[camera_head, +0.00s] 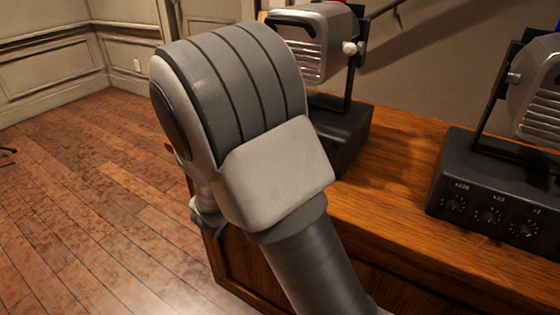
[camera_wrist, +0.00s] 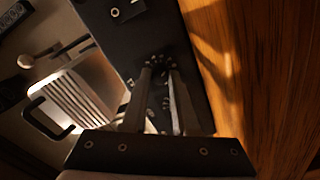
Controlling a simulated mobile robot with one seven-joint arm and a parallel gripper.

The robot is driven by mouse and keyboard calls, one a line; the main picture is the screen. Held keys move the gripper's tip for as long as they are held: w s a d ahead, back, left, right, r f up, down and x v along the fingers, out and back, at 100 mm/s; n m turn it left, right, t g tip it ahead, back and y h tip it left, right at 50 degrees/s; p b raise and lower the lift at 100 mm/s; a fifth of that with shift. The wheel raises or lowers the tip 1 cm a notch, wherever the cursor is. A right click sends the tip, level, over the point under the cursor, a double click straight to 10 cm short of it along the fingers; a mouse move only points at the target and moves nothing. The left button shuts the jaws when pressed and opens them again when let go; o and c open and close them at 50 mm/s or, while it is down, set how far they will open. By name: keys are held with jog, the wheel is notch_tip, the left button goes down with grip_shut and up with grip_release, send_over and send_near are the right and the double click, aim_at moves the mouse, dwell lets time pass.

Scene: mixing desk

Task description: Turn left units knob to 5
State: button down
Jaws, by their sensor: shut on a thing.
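The left unit's black control box (camera_head: 348,128) stands on the wooden desk, with a metal lamp-like housing (camera_head: 318,45) mounted above it. My arm hides its knob face in the head view. In the wrist view the black box (camera_wrist: 190,45) fills the upper middle. My gripper (camera_wrist: 163,72) reaches its face with both fingers close together, shut on a small dark knob. The fingers cover most of the knob. Some pale dial marks show between and beside them, but they are too small and dark to read. The knob's setting cannot be told.
A similar right unit (camera_head: 490,200) stands on the desk (camera_head: 390,185), with knobs marked x100, x10 and x1. Bare desk lies between the two units. The wooden floor (camera_head: 90,200) is open at the left. A black handle (camera_wrist: 45,118) shows in the wrist view.

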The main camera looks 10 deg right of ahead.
dwell(0.4)
jog(key=c, duration=0.7)
grip_release()
jog(key=p+v, duration=0.3)
jog(key=v, duration=1.4)
jog(key=shift+s+a+r, duration=0.1)
jog(key=shift+s+a, duration=0.05)
jog(key=shift+s, duration=0.05)
